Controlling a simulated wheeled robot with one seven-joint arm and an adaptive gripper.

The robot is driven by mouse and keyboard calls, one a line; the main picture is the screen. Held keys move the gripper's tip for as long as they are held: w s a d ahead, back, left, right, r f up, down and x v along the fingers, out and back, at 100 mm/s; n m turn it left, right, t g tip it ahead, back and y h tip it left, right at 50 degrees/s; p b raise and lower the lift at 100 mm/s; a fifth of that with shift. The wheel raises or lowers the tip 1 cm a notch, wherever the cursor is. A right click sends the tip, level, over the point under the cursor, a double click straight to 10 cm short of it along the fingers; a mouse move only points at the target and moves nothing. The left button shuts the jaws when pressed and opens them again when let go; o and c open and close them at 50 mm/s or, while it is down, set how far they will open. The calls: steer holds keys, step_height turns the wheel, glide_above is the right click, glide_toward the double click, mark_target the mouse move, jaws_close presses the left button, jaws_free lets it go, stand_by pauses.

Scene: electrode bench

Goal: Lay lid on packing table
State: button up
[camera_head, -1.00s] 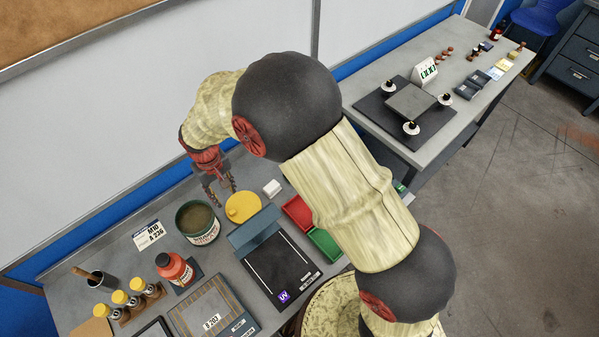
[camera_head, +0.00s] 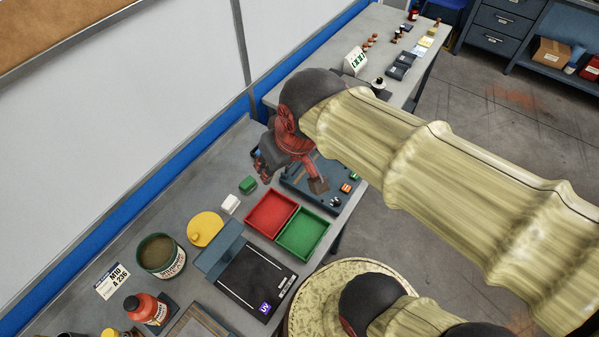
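The round yellow lid (camera_head: 205,229) with a small knob lies flat on the grey bench (camera_head: 185,207), beside the open green-and-white can (camera_head: 162,257). The can holds a brownish content. My gripper (camera_head: 316,186) is red and dark, up and right of the lid and clear of it, over the dark blue device (camera_head: 342,186). My wrist hides part of it, and I cannot tell how far its fingers are apart. I see nothing held in it. Which surface is the packing table is not marked.
A red tray (camera_head: 271,213) and a green tray (camera_head: 303,232) sit right of the lid. A white block (camera_head: 230,204) and a green block (camera_head: 248,185) stand near. A black scale-like plate (camera_head: 254,280) and a red bottle (camera_head: 147,308) are in front. A second table (camera_head: 425,45) stands behind.

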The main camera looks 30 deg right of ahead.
steer(key=shift+m+t, duration=0.4)
steer(key=s, duration=0.1)
steer(key=s+d, duration=0.1)
steer(key=s, duration=0.1)
steer(key=s+d, duration=0.1)
steer(key=shift+s+d+r, duration=0.2)
steer(key=shift+s+r, duration=0.05)
steer(key=shift+s, duration=0.15)
step_height(320, 180, down, 5)
steer(key=b, duration=0.4)
steer(key=shift+r+b, duration=0.1)
steer(key=shift+b, duration=0.3)
steer(key=shift+r, duration=0.15)
steer(key=shift+c, duration=0.8)
steer(key=shift+a, duration=0.1)
